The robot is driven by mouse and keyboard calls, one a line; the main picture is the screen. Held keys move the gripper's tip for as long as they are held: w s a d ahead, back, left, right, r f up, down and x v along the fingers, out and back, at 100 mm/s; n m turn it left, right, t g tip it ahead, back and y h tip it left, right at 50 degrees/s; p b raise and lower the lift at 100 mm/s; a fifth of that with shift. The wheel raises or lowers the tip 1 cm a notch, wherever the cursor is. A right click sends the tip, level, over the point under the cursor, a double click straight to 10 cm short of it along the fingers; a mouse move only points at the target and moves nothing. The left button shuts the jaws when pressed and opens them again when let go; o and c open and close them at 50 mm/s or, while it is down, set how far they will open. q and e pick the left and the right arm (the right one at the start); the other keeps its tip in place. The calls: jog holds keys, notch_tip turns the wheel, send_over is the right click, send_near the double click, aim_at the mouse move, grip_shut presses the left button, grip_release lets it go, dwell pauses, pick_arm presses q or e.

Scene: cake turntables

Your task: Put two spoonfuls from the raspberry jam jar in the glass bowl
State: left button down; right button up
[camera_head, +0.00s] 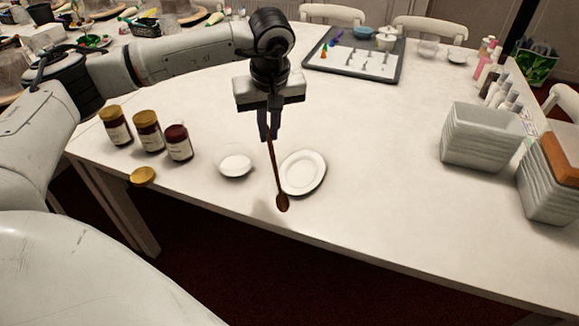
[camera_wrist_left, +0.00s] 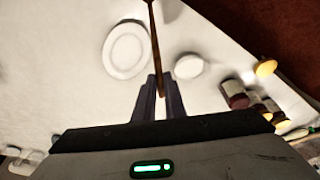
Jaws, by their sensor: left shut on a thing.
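My left gripper (camera_head: 269,132) is shut on the handle of a brown wooden spoon (camera_head: 277,178), which hangs bowl-down above the table near the plate. The spoon also shows between the fingers in the left wrist view (camera_wrist_left: 155,45). I cannot tell whether its bowl carries jam. Left of it stands a small glass bowl (camera_head: 222,164) with a white inside. Three dark jars stand further left; two have gold lids, and the rightmost jar (camera_head: 179,145) shows a dark red top without a gold lid. Their labels are too small to read. My right gripper is out of view.
A white plate (camera_head: 315,176) lies just right of the spoon. A loose gold lid (camera_head: 142,176) lies in front of the jars. A tray (camera_head: 331,63) is at the back, with stacked grey containers (camera_head: 478,140) on the right. The table middle is clear.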

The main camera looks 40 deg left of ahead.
pick_arm(q)
jog(key=a+r+n+g+y+p, duration=0.1)
jog(key=a+r+n, duration=0.15)
jog(key=a, duration=0.45)
jog(key=w+a+r+n+g+y+p, duration=0.1)
jog(key=a+r+n, duration=0.1)
jog(key=a+n, duration=0.35)
jog(key=a+r+n+g+y+p, duration=0.1)
jog(key=a+r+n, duration=0.1)
jog(key=a, duration=0.7)
jog(key=s+a+r+n+g+p, duration=0.1)
jog(key=s+a+r+n+g, duration=0.15)
jog(key=s+a, duration=0.3)
jog(key=s+a+r+n+g+p, duration=0.1)
jog(key=s+a+r+n, duration=0.25)
jog(key=a, duration=0.35)
notch_tip(320, 180, down, 8)
jog(key=shift+s+n+h, duration=0.25)
jog(key=shift+n+h, duration=0.05)
jog(key=shift+n, duration=0.1)
jog(key=shift+d+r, duration=0.1)
